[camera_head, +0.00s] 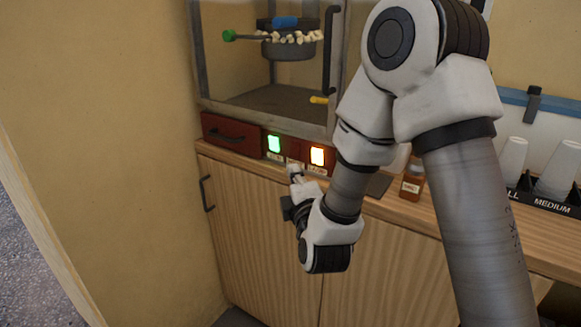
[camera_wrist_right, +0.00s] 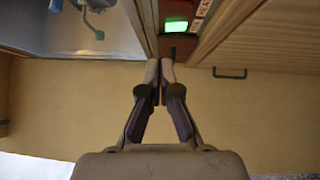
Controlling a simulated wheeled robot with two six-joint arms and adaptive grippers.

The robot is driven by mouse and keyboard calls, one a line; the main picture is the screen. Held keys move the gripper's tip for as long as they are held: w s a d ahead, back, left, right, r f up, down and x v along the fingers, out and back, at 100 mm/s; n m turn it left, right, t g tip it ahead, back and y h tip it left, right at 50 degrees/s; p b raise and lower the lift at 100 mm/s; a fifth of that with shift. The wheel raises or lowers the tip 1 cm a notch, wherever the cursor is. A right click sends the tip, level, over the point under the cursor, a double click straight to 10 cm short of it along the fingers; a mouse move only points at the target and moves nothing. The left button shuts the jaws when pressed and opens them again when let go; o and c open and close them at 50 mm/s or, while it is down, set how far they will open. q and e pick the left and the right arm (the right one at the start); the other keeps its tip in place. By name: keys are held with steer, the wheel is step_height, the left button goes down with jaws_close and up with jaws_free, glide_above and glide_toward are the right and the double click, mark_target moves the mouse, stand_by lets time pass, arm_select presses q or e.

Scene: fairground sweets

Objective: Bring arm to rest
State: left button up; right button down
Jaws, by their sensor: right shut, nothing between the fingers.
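My right arm comes down from the upper right in the head view. My right gripper (camera_head: 296,178) is in front of the popcorn machine's red base, just below its lit buttons. In the right wrist view the right gripper (camera_wrist_right: 160,65) is shut and empty, its fingertips together. A green lit button (camera_head: 274,144) glows on the red panel; it also shows in the wrist view (camera_wrist_right: 176,27) beyond the fingertips. An orange lit button (camera_head: 317,155) is to its right in the head view. Whether the fingertips touch the panel cannot be told. My left gripper is not in view.
A glass-sided popcorn machine (camera_head: 268,128) with a hanging kettle (camera_head: 290,48) stands on the wooden counter (camera_head: 400,212). A small brown bottle (camera_head: 412,182) and a black cup holder (camera_head: 540,202) with cups are to the right. A plain wall (camera_head: 90,130) is at left.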

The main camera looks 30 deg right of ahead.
steer(key=shift+s+a+r, duration=0.1)
steer(key=shift+s+a, duration=0.1)
steer(key=shift+s, duration=0.2)
